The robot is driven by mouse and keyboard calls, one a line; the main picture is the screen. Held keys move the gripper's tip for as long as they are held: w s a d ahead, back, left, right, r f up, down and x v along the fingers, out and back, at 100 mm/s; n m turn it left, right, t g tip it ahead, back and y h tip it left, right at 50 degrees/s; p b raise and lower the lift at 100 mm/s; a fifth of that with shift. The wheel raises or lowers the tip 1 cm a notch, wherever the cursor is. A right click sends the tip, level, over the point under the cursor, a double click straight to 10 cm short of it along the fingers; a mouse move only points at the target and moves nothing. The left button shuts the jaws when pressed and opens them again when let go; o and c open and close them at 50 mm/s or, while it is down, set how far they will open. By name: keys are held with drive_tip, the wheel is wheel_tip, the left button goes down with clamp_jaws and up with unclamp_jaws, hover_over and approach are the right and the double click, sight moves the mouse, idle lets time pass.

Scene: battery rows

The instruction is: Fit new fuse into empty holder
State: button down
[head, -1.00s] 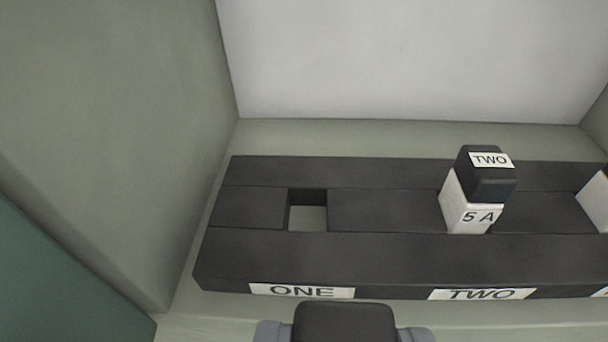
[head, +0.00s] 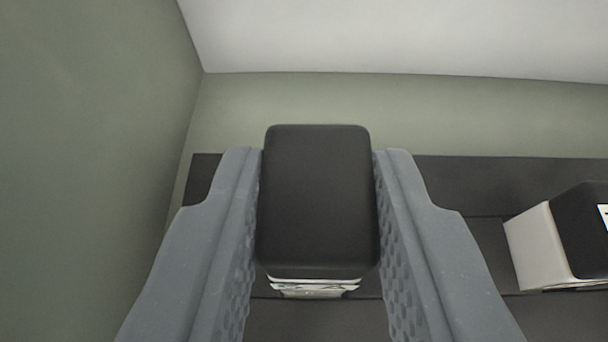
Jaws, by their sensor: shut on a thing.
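My gripper (head: 317,205) fills the middle of the head view, its two grey ridged fingers shut on a fuse (head: 316,200) with a black cap. A sliver of the fuse's white body with a label shows below the cap; the label cannot be read. The fuse is over the left part of the black holder block (head: 470,180). The fuse and fingers hide the empty slot at ONE, so I cannot tell whether the fuse's lower end is in it.
Another fuse (head: 545,245), white with a black cap, stands in the block at the right. The green side wall (head: 90,150) is close on the left. A pale wall (head: 400,35) stands behind the block.

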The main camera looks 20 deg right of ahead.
sight(314, 285)
drive_tip(key=shift+w, duration=0.2)
wheel_tip(314, 285, down, 4)
drive_tip(key=shift+s+d+r+b, duration=0.1)
drive_tip(key=shift+s+b, duration=0.05)
drive_tip(key=shift+b, duration=0.15)
drive_tip(key=c, duration=1.5)
unclamp_jaws()
drive_tip(key=o, duration=0.4)
drive_tip(key=shift+f, duration=0.2)
drive_tip(key=shift+c, duration=0.2)
drive_tip(key=shift+r, duration=0.2)
